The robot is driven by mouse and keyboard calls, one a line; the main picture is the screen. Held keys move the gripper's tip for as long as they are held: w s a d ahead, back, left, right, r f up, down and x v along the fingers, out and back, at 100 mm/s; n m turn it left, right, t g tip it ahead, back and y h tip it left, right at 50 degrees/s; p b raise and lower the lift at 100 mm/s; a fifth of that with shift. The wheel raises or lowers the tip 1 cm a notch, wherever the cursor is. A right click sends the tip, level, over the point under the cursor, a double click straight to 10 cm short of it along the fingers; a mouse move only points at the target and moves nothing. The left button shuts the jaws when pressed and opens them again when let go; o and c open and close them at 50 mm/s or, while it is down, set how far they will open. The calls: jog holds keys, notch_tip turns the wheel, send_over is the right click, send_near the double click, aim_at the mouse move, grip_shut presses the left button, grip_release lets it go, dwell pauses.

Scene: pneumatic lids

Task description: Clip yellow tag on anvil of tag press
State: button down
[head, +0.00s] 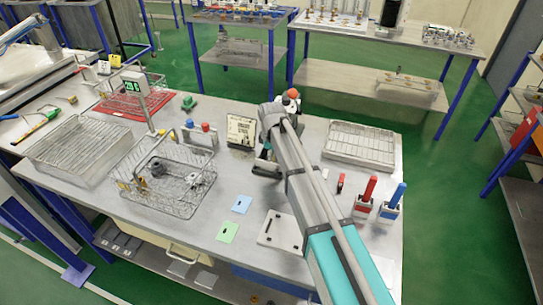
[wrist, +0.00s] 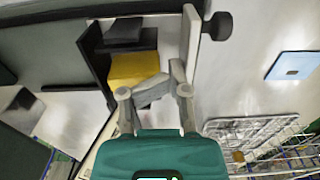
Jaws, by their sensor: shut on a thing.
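The yellow tag (wrist: 134,68) shows in the wrist view as a flat yellow piece between the dark parts of the tag press (wrist: 92,55). My gripper (wrist: 162,85) is at the near edge of the tag, with its fingers closed on it. The fingers hide part of that edge. I cannot tell whether the tag touches the anvil. The press has a pale upright plate and a black knob (wrist: 222,26) at its right. In the head view my arm hides the gripper and the tag; dark parts of the press (head: 266,167) show beside the arm.
A blue tag (head: 241,204) and a green tag (head: 228,232) lie on the grey table. A wire basket (head: 165,178) with parts stands left, another basket (head: 360,145) right. Red and blue-handled tools (head: 366,190) stand near the right edge. The middle front has some free room.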

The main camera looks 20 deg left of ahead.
jog(key=shift+s+d, duration=0.2)
jog(key=shift+s, duration=0.7)
dwell(1.7)
jog(key=shift+c, duration=1.9)
grip_release()
jog(key=shift+f, duration=0.1)
jog(key=o, duration=0.4)
jog(key=shift+r, duration=0.25)
jog(key=shift+r+p, duration=3.35)
jog(key=shift+p, duration=0.15)
